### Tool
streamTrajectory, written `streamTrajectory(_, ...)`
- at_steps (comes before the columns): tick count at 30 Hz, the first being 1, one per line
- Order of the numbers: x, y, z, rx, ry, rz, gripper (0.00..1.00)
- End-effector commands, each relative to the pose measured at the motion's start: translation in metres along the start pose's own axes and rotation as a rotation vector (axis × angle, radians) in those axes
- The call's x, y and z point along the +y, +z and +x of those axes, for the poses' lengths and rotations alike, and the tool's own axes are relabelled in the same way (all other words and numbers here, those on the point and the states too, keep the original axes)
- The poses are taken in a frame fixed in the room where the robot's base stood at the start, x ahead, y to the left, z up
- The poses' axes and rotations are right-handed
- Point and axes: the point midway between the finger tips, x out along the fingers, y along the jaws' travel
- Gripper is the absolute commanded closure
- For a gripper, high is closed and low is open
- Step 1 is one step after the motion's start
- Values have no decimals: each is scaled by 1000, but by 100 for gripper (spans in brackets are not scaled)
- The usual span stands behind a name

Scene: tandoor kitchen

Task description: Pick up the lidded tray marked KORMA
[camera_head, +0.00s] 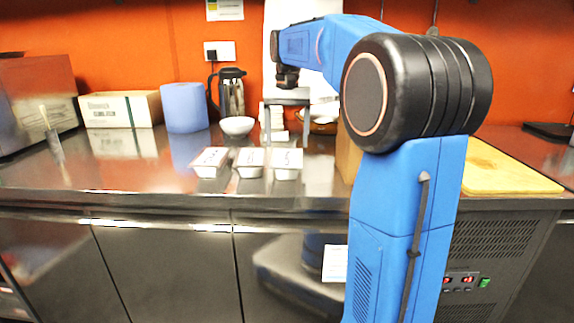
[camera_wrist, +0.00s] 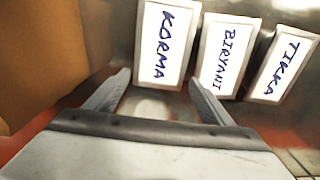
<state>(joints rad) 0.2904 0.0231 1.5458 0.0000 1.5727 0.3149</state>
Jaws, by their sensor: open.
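The KORMA tray (camera_wrist: 168,45) is a white tray with a lettered lid, leftmost of three in the wrist view. By its place beside the cardboard box, it matches the right tray in the head view (camera_head: 287,160), where the lettering is too small to read. My gripper (camera_wrist: 160,80) is open and empty. In the wrist view its fingertips show at either side of the lower end of the KORMA tray, the right one near the gap to the BIRYANI tray (camera_wrist: 224,60). In the head view my gripper (camera_head: 287,138) hangs just behind and above the trays.
The TIKKA tray (camera_wrist: 285,68) stands beyond the BIRYANI tray. A brown cardboard box (camera_wrist: 45,50) is close on the KORMA side. A white bowl (camera_head: 237,126), blue roll (camera_head: 185,108) and glass press (camera_head: 231,95) stand behind. The steel counter's front strip is clear.

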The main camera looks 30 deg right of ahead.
Motion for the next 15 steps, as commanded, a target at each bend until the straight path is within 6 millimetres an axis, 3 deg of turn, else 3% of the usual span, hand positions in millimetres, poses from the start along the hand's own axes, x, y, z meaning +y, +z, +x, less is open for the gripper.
streamTrajectory(5,0,3,10,-1,0,0,24)
streamTrajectory(15,2,12,50,-1,0,0,24)
